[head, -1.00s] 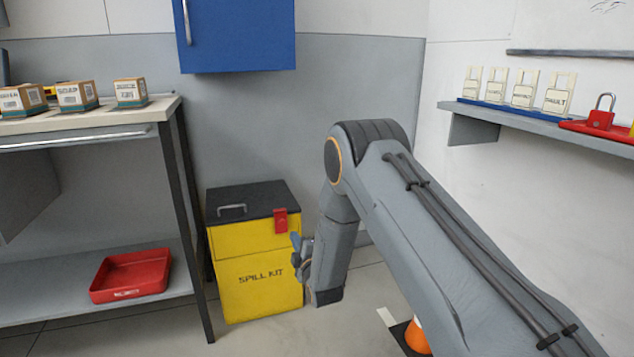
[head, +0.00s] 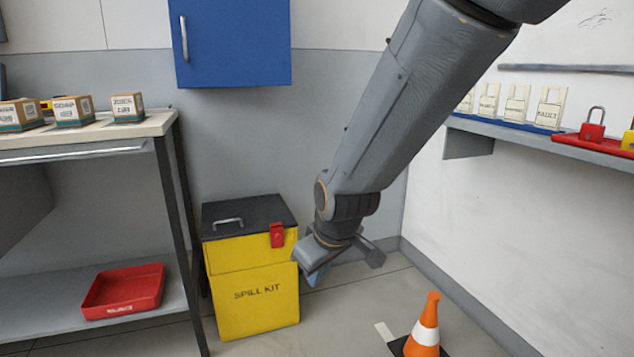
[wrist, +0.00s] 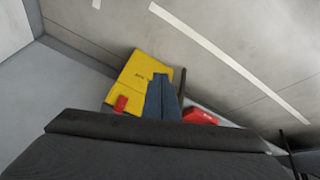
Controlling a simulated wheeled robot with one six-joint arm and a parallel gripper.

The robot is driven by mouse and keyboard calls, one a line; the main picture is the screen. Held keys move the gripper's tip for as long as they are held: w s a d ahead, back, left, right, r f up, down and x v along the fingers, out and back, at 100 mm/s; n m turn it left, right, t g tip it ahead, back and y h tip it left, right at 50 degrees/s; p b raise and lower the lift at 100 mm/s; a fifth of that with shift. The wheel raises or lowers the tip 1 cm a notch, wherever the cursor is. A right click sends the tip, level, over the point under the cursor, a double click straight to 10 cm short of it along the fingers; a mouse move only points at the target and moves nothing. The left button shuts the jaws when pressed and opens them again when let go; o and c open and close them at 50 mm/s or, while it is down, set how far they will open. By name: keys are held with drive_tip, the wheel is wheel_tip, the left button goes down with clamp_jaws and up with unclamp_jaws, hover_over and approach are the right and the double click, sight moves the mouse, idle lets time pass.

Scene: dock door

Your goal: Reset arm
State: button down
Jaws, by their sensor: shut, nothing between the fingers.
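My arm reaches down from the top right in the head view. My gripper (head: 318,272) hangs in front of the right edge of the yellow spill kit box, pointing down, and its fingertips are partly hidden there. In the wrist view my gripper's blue-grey fingers (wrist: 161,97) are together with nothing between them, seen against the yellow box. The spill kit (head: 255,295) stands on the floor with a dark lid and a red latch (head: 277,235). It also shows in the wrist view (wrist: 130,75).
A bench (head: 95,135) with several small boxes stands at left, a red tray (head: 123,291) on its lower shelf. A blue cabinet (head: 235,45) hangs behind. A wall shelf (head: 560,138) holds tags and padlocks at right. A cone (head: 425,325) stands on the floor.

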drive_tip(key=s+d+r+m+g+h, duration=0.15)
drive_tip(key=s+d, duration=0.25)
drive_tip(key=s, duration=0.7)
drive_tip(key=s+d+r+m+g, duration=0.2)
drive_tip(key=s+d+m+g, duration=0.1)
drive_tip(key=s, duration=0.8)
drive_tip(key=d+r+m+p, duration=0.4)
drive_tip(key=d+r+p, duration=0.8)
drive_tip(key=p, duration=1)
drive_tip(key=shift+s+d+r+h, duration=0.2)
drive_tip(key=shift+s+r+h, duration=0.15)
drive_tip(key=shift+r, duration=0.95)
